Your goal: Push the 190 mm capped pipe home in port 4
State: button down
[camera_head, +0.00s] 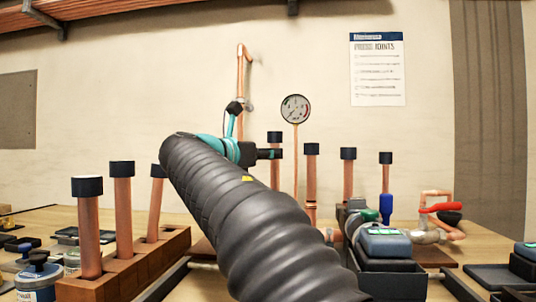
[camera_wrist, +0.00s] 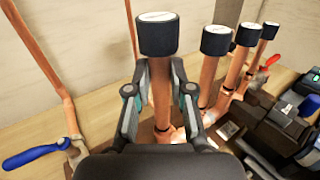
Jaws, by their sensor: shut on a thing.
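My gripper (camera_wrist: 160,88) is shut on a capped copper pipe (camera_wrist: 162,100) in the wrist view, with one finger on each side of it. The black cap (camera_wrist: 158,36) sits above the fingers. The pipe stands about upright, and its lower end goes down toward a copper fitting (camera_wrist: 172,136); I cannot tell how deep it sits. In the head view my gripper (camera_head: 270,153) is at the leftmost pipe of the back row, whose cap (camera_head: 274,137) shows above it. My arm hides the foot of this pipe. I cannot read any port number.
Three more capped pipes (camera_head: 311,175) stand to the right in the row. A wooden rack (camera_head: 150,262) with several capped pipes is at the left. A gauge (camera_head: 295,108) rises behind. A press tool (camera_head: 385,240) and a red-handled valve (camera_head: 440,207) are at the right.

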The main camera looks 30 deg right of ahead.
jog(key=shift+f, duration=0.4)
dwell(0.5)
jog(key=shift+c, duration=2.3)
grip_release()
jog(key=shift+r+p, duration=1.15)
jog(key=shift+r, duration=2.4)
jog(key=shift+f, duration=0.1)
